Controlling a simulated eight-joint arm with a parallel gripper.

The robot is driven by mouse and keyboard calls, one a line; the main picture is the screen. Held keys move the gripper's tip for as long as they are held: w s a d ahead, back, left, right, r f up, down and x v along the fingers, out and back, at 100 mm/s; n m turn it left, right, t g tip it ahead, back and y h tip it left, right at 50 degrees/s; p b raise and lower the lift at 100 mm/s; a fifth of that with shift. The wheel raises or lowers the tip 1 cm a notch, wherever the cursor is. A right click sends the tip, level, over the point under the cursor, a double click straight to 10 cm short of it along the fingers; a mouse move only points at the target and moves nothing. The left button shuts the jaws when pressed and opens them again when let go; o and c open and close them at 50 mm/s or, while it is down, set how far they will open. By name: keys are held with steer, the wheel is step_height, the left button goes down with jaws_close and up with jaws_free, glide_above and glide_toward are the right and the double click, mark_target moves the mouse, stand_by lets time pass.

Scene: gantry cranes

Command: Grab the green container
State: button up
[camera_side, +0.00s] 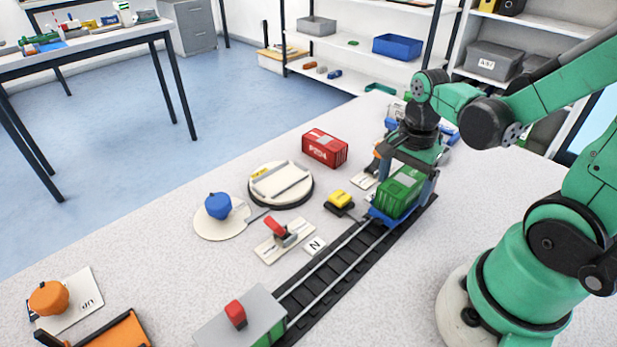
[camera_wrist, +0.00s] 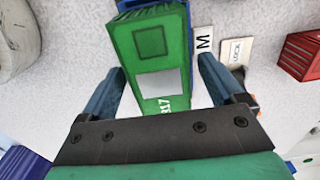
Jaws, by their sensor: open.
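The green container (camera_side: 399,192) sits on a blue rail wagon (camera_side: 378,216) at the far part of the track. My gripper (camera_side: 404,166) is over the container, pointing down. In the wrist view, the green container (camera_wrist: 152,52) lies between the two blue fingers of my gripper (camera_wrist: 162,72). One finger is on each side of it, with a narrow gap showing; I cannot tell whether either finger touches it. The jaws are open. My gripper partly hides the container's far end.
A red container (camera_side: 325,148) stands left of the track, near a round turntable (camera_side: 281,186). Yellow (camera_side: 340,198), blue (camera_side: 217,205) and red (camera_side: 275,227) controls stand beside the track (camera_side: 335,265). A grey-green block with a red knob (camera_side: 236,314) is at its near end.

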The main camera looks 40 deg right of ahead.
mark_target(405, 179)
steer(key=c, duration=1.1)
steer(key=shift+r, duration=3.75)
steer(key=shift+c, duration=0.3)
